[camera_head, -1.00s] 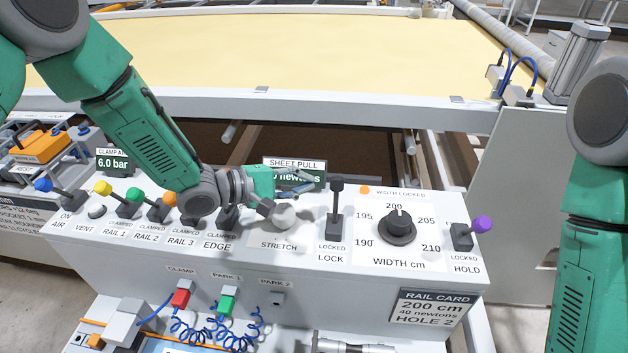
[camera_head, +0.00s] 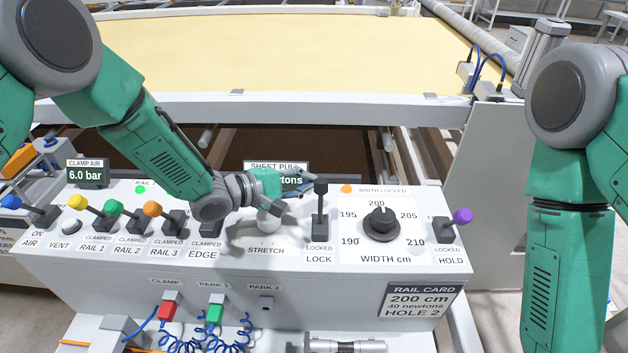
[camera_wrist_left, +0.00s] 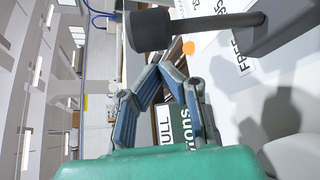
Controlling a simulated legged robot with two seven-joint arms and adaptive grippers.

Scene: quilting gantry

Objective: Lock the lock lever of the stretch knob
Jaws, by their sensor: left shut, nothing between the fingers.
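The black lock lever (camera_head: 320,206) stands up from the panel above its LOCKED and LOCK labels. In the left wrist view the lever's thick black grip (camera_wrist_left: 150,30) is close in front of the fingers, with a FREE label beside its base. The pale round stretch knob (camera_head: 270,220) is left of the lever, partly hidden under my left gripper. My left gripper (camera_head: 308,188) is shut and empty, its fingertips just left of the lever's top; I cannot tell whether they touch it. My right gripper is out of view.
The width dial (camera_head: 381,223) and the purple-tipped hold lever (camera_head: 448,226) are right of the lock lever. Several coloured clamp levers line the panel's left. The sheet pull display (camera_head: 262,168) is partly hidden behind my left gripper. My right arm is at far right.

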